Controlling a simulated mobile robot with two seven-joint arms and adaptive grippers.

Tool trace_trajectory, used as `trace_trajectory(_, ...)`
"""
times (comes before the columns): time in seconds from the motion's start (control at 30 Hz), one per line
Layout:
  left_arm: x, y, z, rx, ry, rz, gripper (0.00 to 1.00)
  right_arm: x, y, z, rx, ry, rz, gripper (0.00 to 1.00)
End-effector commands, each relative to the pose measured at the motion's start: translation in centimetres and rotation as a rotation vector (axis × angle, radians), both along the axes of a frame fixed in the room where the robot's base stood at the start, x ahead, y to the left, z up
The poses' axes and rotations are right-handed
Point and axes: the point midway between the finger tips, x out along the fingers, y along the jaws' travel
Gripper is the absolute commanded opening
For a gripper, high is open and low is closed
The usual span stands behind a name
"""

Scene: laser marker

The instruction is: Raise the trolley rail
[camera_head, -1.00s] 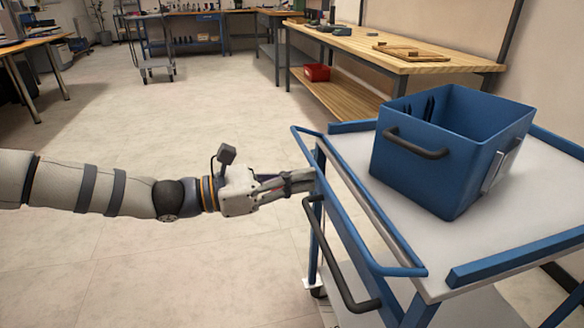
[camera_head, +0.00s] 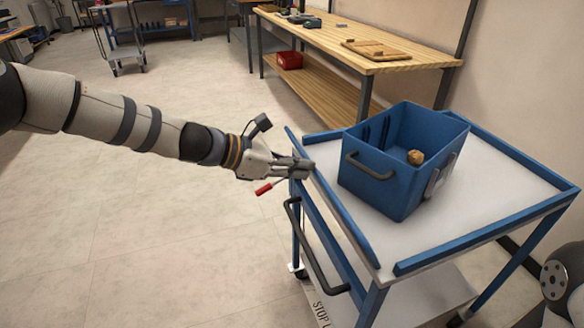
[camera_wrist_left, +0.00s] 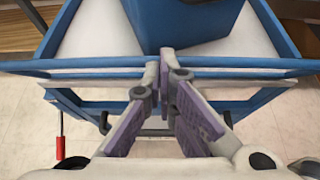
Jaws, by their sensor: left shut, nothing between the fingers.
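The blue trolley rail (camera_head: 330,195) runs along the trolley's near-left edge, roughly in line with the tabletop border. In the left wrist view the rail (camera_wrist_left: 80,64) crosses as a blue bar in front of the white top. My left gripper (camera_head: 304,168) is at the rail's far part, its fingers shut and empty. In the wrist view the fingertips (camera_wrist_left: 165,60) meet in front of or against the rail; contact is unclear. A red-handled lever (camera_head: 264,188) shows just below the gripper, and at left in the wrist view (camera_wrist_left: 60,135). My right gripper is out of view.
A blue bin (camera_head: 375,190) with a brown object (camera_head: 416,157) inside stands on the trolley top (camera_head: 500,190). A wooden workbench (camera_head: 370,50) stands behind.

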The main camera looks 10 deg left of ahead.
Motion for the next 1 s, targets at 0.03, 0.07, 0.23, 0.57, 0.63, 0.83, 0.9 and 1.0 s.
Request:
trace_trajectory(0.03, 0.1, -0.2, 0.3, 0.0, -0.002, -0.001, 0.0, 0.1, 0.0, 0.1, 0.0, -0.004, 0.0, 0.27)
trace_trajectory(0.07, 0.2, -0.3, 0.4, -0.001, -0.003, -0.001, 0.0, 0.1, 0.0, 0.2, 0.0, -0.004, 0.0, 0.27)
trace_trajectory(0.23, 0.6, -0.9, 0.8, -0.001, -0.001, -0.001, 0.0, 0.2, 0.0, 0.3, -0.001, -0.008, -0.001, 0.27)
trace_trajectory(0.57, 1.1, -1.7, 1.3, -0.002, -0.001, -0.002, 0.0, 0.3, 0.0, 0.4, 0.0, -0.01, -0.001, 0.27)
trace_trajectory(0.63, 1.2, -1.8, 1.3, -0.002, -0.001, -0.002, 0.0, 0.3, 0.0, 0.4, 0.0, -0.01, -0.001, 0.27)
trace_trajectory(0.83, 1.4, -2.1, 1.5, -0.001, -0.001, -0.001, 0.0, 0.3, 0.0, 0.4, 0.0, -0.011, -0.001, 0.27)
trace_trajectory(0.9, 1.5, -2.2, 1.5, -0.001, -0.001, -0.001, 0.0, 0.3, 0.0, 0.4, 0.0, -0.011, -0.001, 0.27)
trace_trajectory(1.0, 1.5, -2.3, 1.6, -0.002, -0.001, -0.001, 0.0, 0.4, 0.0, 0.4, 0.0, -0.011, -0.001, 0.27)
